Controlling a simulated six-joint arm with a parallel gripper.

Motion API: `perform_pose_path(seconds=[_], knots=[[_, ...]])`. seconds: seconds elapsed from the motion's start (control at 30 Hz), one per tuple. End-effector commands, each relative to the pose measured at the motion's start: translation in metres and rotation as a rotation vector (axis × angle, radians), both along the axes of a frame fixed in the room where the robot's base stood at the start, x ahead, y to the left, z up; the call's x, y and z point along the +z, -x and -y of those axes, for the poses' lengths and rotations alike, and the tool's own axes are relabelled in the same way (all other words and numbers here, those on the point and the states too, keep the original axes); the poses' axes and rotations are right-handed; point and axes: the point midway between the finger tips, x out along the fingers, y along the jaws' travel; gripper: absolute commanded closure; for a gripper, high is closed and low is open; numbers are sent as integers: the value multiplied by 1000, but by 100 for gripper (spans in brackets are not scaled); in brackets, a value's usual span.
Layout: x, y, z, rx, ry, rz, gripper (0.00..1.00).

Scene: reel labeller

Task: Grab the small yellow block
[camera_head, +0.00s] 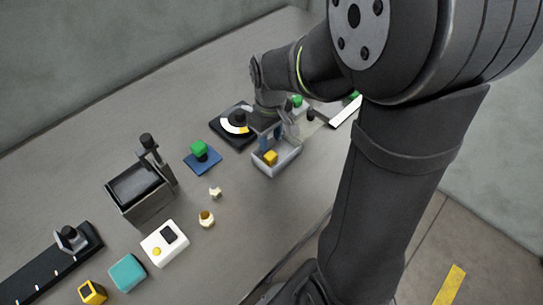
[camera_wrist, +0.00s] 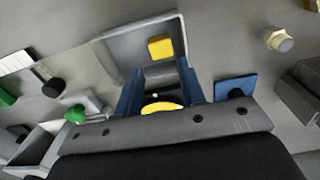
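The small yellow block (camera_head: 270,157) lies inside a grey open tray (camera_head: 287,164). In the wrist view the block (camera_wrist: 160,47) sits ahead of the fingertips, near the right side of the tray (camera_wrist: 116,50). My gripper (camera_head: 271,140) is just above the tray and close to the block. In the wrist view its two blue fingers stand apart with nothing held between them, so my gripper (camera_wrist: 160,70) is open. The block is fully visible there and appears clear of the fingers.
A round dial on a dark base (camera_head: 228,126) stands left of the tray. A blue plate (camera_head: 203,163) with a green knob and two small pale-and-brass fittings (camera_head: 206,219) are nearby. A dark bin (camera_head: 140,196), white box (camera_head: 165,243) and yellow-and-black cube (camera_head: 92,292) stand further left.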

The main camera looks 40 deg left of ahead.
Motion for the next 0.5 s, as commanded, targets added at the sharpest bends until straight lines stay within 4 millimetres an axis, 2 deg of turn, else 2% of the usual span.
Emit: perform_pose_path(seconds=[0.27, 0.5], knots=[[-22, 1, 1, 0, 2, -1, 64], [-56, 2, 1, -1, 2, -1, 64]])
